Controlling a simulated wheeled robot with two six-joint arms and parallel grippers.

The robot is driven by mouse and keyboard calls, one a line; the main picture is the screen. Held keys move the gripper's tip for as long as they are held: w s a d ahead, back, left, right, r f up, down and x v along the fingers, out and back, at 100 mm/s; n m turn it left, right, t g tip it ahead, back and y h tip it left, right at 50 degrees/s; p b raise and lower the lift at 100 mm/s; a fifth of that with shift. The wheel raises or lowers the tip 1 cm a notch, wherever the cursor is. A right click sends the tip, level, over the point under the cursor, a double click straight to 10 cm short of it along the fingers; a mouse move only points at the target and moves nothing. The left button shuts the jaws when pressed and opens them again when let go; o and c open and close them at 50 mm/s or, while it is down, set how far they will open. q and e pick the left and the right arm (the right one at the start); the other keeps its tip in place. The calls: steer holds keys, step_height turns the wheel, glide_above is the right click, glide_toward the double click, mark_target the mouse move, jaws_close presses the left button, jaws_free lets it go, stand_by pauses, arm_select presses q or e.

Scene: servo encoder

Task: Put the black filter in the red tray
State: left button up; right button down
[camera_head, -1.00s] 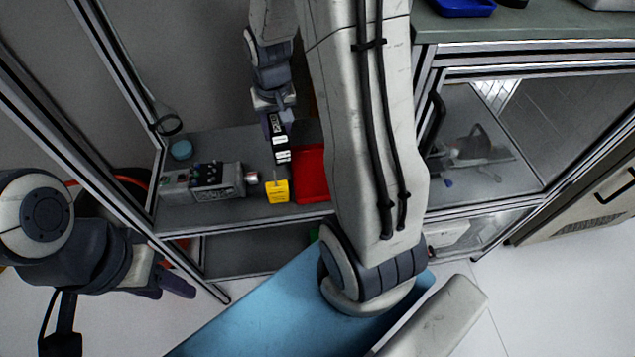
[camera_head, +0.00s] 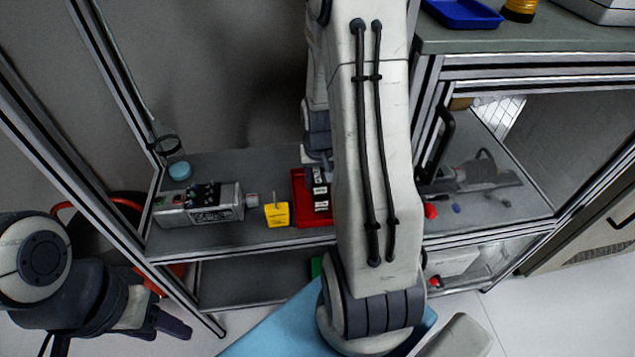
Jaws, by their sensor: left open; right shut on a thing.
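The black filter (camera_head: 320,190) is a dark block with white labels. It is over the red tray (camera_head: 301,207) on the shelf; I cannot tell whether it touches the tray floor. My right gripper (camera_head: 318,165) is shut on the filter at its upper end, and its fingers are partly hidden behind my arm. The right part of the tray is also hidden by my arm. My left gripper (camera_head: 172,323) is open and empty at the lower left, outside the shelf frame.
A yellow padlock-like item (camera_head: 277,214) stands just left of the tray. A grey servo unit (camera_head: 205,204) lies further left, with a light-blue round item (camera_head: 179,171) behind it. A metal post (camera_head: 125,85) borders the shelf. A cabinet with a blue tray (camera_head: 463,13) on top stands right.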

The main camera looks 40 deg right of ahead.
steer(key=shift+f, duration=0.3)
steer(key=shift+f, duration=0.2)
steer(key=shift+c, duration=2.1)
jaws_free()
steer(key=shift+r, duration=0.1)
